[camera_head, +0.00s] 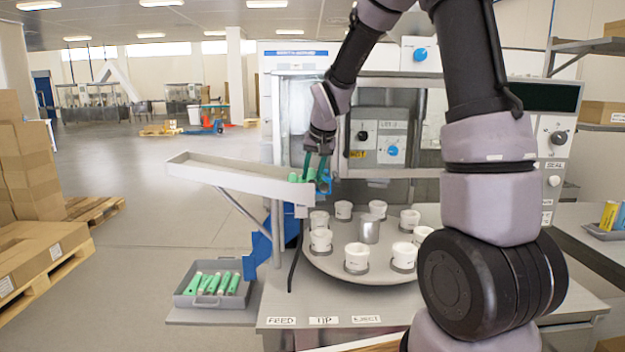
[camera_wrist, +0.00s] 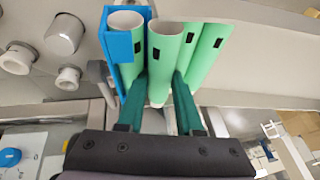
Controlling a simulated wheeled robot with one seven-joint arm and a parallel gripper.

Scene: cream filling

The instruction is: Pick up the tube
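Several light green tubes stand side by side at the lower end of the white sloping chute (camera_head: 232,175). In the wrist view one tube (camera_wrist: 164,48) lies between the two dark green fingers of my gripper (camera_wrist: 160,82). The fingers are apart, and grey background shows beside the tube's narrow lower end. Contact with the tube is not clear. To its left another tube (camera_wrist: 125,60) sits in a blue bracket (camera_wrist: 118,47); more green tubes are on the right. In the head view my gripper (camera_head: 315,166) reaches down at the chute's end, with the tubes partly hidden.
A round turntable (camera_head: 330,265) with several white cups and a metal cylinder (camera_head: 369,229) lies below and right of the chute. A grey tray (camera_head: 213,299) of green tubes stands lower left. The machine housing (camera_head: 385,140) is close behind my gripper.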

